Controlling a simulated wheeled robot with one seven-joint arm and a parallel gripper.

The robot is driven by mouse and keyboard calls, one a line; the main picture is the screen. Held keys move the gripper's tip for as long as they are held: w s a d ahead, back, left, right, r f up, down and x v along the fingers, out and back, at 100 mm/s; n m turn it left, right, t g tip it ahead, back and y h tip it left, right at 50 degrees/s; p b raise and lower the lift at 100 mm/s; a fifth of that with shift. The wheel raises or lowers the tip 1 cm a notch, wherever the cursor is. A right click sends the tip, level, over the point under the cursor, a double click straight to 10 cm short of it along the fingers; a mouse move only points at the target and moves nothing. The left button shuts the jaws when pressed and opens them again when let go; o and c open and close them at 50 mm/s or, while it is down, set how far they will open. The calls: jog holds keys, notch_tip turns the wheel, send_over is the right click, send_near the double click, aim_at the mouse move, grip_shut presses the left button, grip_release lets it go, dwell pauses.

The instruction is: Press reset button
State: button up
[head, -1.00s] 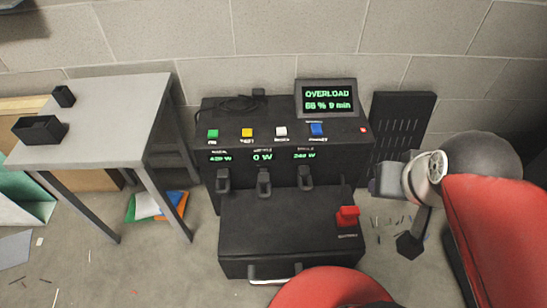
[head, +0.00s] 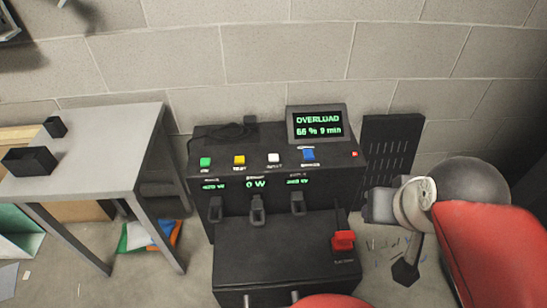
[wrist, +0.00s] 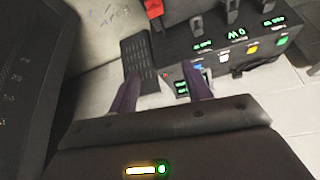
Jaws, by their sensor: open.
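The black power console (head: 330,172) stands against the wall, with a row of green, yellow, white and blue buttons on top. The white button (head: 273,157) is third from the left; its label is blurred but looks like "RESET". It also shows in the wrist view (wrist: 224,58), with the blue button (wrist: 197,66) beside it. The console's screen (head: 317,123) reads "OVERLOAD 66 % 9 min". My gripper (wrist: 163,75) is open and empty, its two fingers pointing toward the console. In the head view my arm is at the right, apart from the buttons.
A grey table (head: 100,140) with two black open boxes stands left of the console. A black case with a red switch (head: 343,239) sits in front, below several plugs. A dark slotted panel (head: 390,150) leans at the right. A cable lies on the console's back left.

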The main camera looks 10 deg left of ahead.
grip_shut()
dwell(1.7)
